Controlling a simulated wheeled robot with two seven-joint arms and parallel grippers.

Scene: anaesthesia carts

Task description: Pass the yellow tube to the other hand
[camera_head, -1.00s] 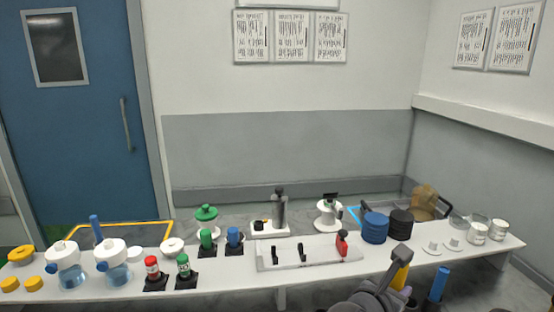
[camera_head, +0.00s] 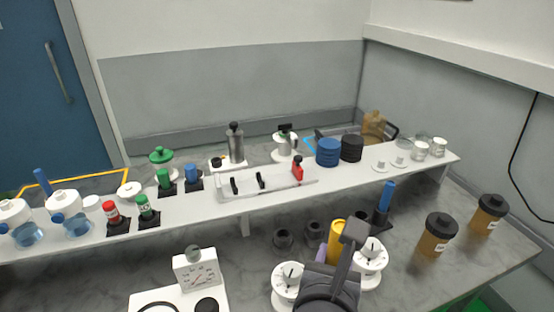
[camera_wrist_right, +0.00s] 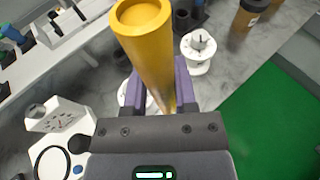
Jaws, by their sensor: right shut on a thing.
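The yellow tube (camera_wrist_right: 150,50) is held upright between the purple fingers of my right gripper (camera_wrist_right: 160,92) in the right wrist view. In the head view the tube (camera_head: 335,240) shows beside the dark wrist of my right gripper (camera_head: 325,252), above the grey worktop. A purple finger shows on its left side. The tube's lower end is hidden by my gripper and arm. My left gripper is not in either view.
White dial pieces (camera_head: 370,256) stand close around my right gripper. A white gauge box (camera_head: 196,270) is to the left. Amber jars (camera_head: 437,236) stand at the right. A long white shelf (camera_head: 240,208) with bottles and canisters runs behind. Bare worktop lies between the gauge and the shelf.

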